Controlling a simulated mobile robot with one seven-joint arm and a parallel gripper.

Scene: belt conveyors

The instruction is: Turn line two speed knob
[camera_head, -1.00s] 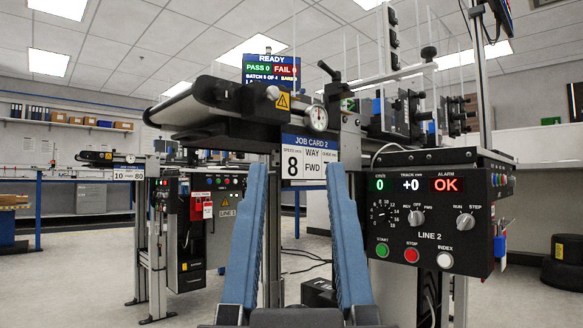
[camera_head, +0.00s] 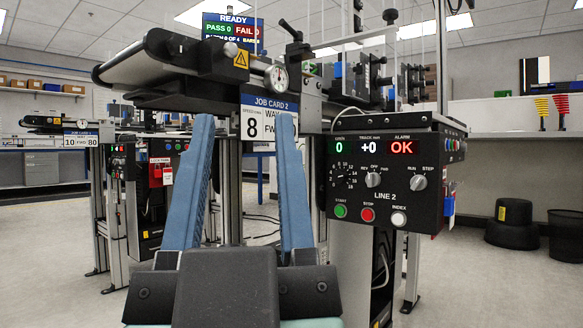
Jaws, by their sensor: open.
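The line 2 panel (camera_head: 394,215) is a black box on the right, in front of my gripper. Its speed knob (camera_head: 344,177) is a small dark knob inside a white number scale at the panel's left side; its pointer is too small to read surely. The displays above show 0, +0 and a red OK. My gripper (camera_head: 245,118) is open and empty, its two blue fingers pointing forward, apart from the panel and left of the knob. Job card 2 (camera_head: 252,138) shows an 8; the right finger partly covers its lower text.
Beside the speed knob are the REV/OFF/FWD knob (camera_head: 373,180) and RUN/STEP knob (camera_head: 419,183). Below are green start (camera_head: 340,211), red stop (camera_head: 368,214) and white index (camera_head: 399,218) buttons. A conveyor (camera_head: 160,65) spans above my fingers. Line 1 stands behind left.

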